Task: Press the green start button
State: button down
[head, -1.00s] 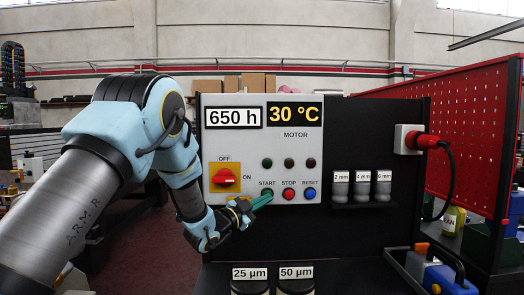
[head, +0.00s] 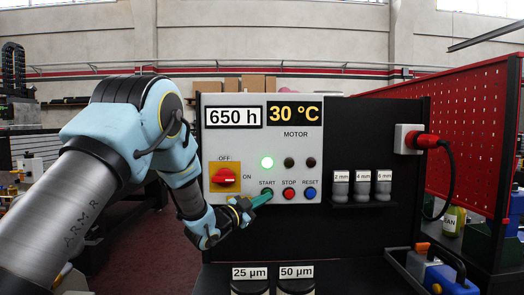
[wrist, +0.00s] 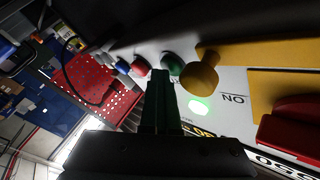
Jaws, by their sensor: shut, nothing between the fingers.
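The green start button (wrist: 174,64) is on the light grey control panel (head: 229,142), under the START label. In the head view my fingers largely hide it. My gripper (head: 263,198) is shut and empty, with its green fingertips at the START position. In the wrist view the gripper tips (wrist: 160,73) are close beside the button; I cannot tell whether they touch it. The lamp (head: 267,163) above START glows green. It also glows in the wrist view (wrist: 199,106).
The red stop button (head: 289,194) and blue reset button (head: 310,194) are just right of START. A red rotary switch (head: 225,180) on a yellow plate is to the left. Small jars (head: 362,186) stand on a shelf further right. A red plug (head: 427,142) sits in a socket.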

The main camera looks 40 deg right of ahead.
jog(key=shift+s+a+b, duration=0.1)
jog(key=shift+b, duration=0.2)
jog(key=shift+s+a, duration=0.15)
jog(key=s+a+b, duration=0.3)
jog(key=s, duration=0.1)
jog(key=shift+s+a+b, duration=0.3)
jog(key=shift+s+a, duration=0.05)
jog(key=shift+a, duration=0.05)
dwell(0.9)
